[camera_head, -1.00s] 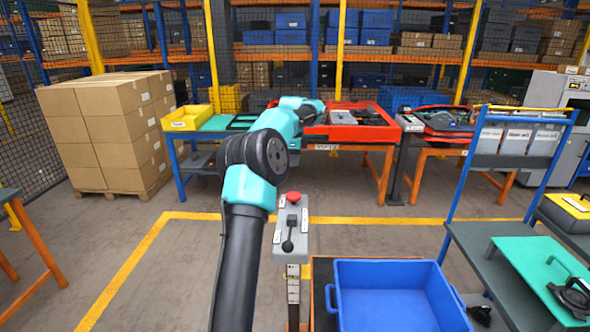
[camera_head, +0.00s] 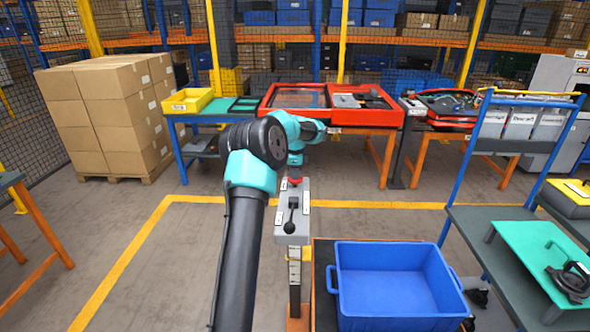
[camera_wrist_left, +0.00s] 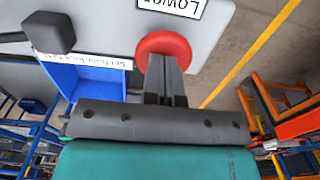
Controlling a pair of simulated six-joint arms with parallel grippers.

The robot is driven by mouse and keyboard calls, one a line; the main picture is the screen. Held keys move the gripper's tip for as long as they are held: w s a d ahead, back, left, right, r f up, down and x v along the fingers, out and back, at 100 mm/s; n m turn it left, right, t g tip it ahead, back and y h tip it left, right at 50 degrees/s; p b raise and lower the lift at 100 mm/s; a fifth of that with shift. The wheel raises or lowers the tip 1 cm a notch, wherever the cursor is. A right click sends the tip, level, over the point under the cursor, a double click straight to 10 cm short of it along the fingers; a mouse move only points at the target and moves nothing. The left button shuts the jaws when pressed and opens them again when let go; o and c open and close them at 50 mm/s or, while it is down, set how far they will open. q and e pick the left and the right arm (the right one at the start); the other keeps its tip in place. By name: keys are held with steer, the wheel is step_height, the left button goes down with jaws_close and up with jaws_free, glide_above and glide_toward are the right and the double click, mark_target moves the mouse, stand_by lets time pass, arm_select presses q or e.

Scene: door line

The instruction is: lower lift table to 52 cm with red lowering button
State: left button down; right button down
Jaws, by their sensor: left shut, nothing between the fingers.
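The red lowering button (camera_head: 284,184) sits on top of the grey control box (camera_head: 291,220), mostly hidden behind my gripper in the head view. In the left wrist view the red button (camera_wrist_left: 150,44) is a round cap beside a label (camera_wrist_left: 172,5) reading "Lower". My left gripper (camera_head: 295,176) is shut and empty. Its fingertips (camera_wrist_left: 165,62) overlap the button's edge in the wrist view; I cannot tell whether they press it. The lift table (camera_head: 322,290), dark-topped with an orange edge, carries a blue bin (camera_head: 395,285). My right gripper is out of view.
A black-knobbed lever (camera_head: 290,227) is on the same box, and a marked post (camera_head: 294,275) stands below it. A shelf rack (camera_head: 500,222) with a green board stands at the right. A workbench with red trays (camera_head: 370,121) is behind.

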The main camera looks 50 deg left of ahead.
arm_select(q)
steer(key=shift+f, duration=1.1)
steer(key=shift+s+d+f, duration=0.1)
steer(key=shift+f, duration=0.15)
step_height(320, 180, up, 15)
stand_by(0.8)
stand_by(0.6)
stand_by(1.2)
steer(key=shift+w+r, duration=0.2)
steer(key=shift+r, duration=0.65)
